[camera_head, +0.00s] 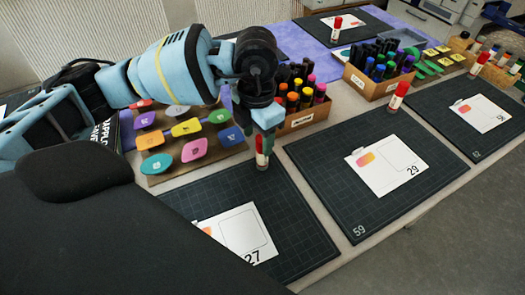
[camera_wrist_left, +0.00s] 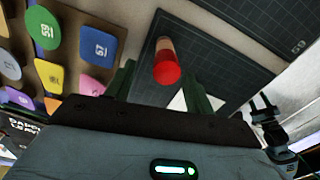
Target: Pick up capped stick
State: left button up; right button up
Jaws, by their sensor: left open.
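A capped stick (camera_head: 262,160) with a red cap stands upright near the back corner of the front-left cutting mat. In the left wrist view the red cap (camera_wrist_left: 167,73) shows from above, with the pale body behind it. My left gripper (camera_head: 264,136) is open right at the stick, and its fingers hide part of it in the head view. In the left wrist view the green fingers (camera_wrist_left: 160,90) stand apart on either side of the cap. No firm contact shows. Other red-capped sticks stand by the middle mat (camera_head: 398,96) and farther back (camera_head: 337,28).
A board of coloured tags (camera_head: 185,130) lies just left of the stick. A marker box (camera_head: 300,120) stands close behind it, and a second marker box (camera_head: 380,85) farther right. A numbered card (camera_head: 240,235) lies on the near mat. A dark-and-blue robot part (camera_wrist_left: 275,130) shows at the wrist view's right.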

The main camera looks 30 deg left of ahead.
pick_arm(q)
jog(key=shift+w+d+f, duration=0.1)
jog(key=shift+d+f, duration=0.05)
jog(key=shift+f, duration=0.8)
jog(key=shift+w+d+f, duration=0.1)
jog(key=shift+w+f, duration=0.05)
jog(key=shift+f, duration=0.85)
jog(key=shift+w+d+f, duration=0.1)
jog(key=shift+d+f, duration=0.05)
jog(key=shift+f, duration=0.8)
jog(key=c, duration=1.1)
jog(key=shift+o, duration=0.2)
jog(key=shift+r, duration=0.15)
jog(key=shift+c, duration=0.2)
jog(key=shift+r, duration=0.55)
notch_tip(320, 180, up, 2)
jog(key=shift+r, duration=0.1)
jog(key=s+d+r, duration=0.1)
jog(key=s+d, duration=0.9)
jog(key=d, duration=0.2)
jog(key=shift+s+r+b, duration=0.25)
jog(key=shift+s+b, duration=0.05)
jog(key=shift+s, duration=0.05)
